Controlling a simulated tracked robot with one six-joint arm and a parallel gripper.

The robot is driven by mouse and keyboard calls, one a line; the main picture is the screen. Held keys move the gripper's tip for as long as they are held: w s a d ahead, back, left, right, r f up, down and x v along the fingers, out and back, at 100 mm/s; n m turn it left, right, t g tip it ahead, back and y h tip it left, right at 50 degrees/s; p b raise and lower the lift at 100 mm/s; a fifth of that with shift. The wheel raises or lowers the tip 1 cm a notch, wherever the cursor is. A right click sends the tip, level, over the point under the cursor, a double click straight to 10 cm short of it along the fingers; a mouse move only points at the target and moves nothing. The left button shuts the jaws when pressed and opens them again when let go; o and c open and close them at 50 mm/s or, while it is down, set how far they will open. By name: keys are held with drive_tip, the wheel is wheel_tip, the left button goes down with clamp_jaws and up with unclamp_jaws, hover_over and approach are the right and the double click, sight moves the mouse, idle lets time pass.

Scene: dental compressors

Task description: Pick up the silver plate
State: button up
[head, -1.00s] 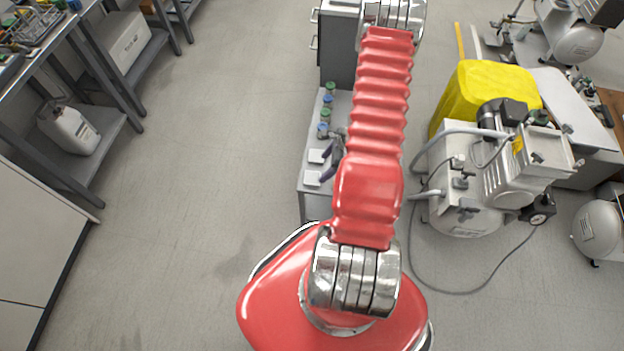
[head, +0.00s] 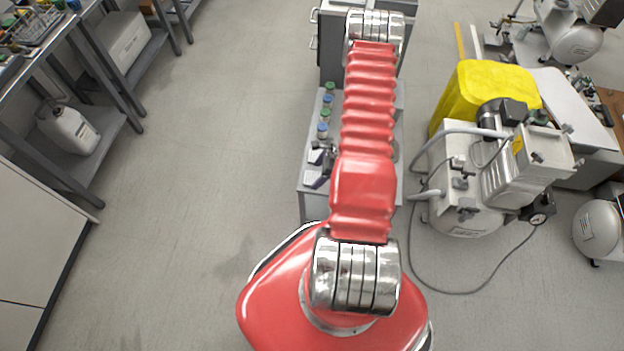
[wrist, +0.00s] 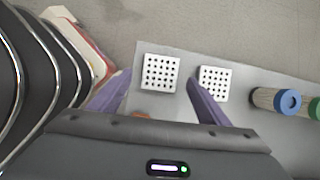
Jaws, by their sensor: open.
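Two small square silver plates with dark holes lie on a grey table top. In the wrist view the left plate (wrist: 160,72) shows between my fingertips, and the right plate (wrist: 214,83) lies just beyond the right finger, partly covered by it. My gripper (wrist: 160,80) is open and empty, with purple fingers to either side of the left plate. I cannot tell its height above the table. In the head view my gripper (head: 319,164) is over the table's left front part and mostly covers the plates.
A compressor (head: 470,190) and yellow container (head: 470,90) stand right.

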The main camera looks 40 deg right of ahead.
sight(312, 179)
drive_tip(key=shift+x, duration=1.25)
drive_tip(key=shift+c, duration=0.2)
drive_tip(key=c, duration=1.2)
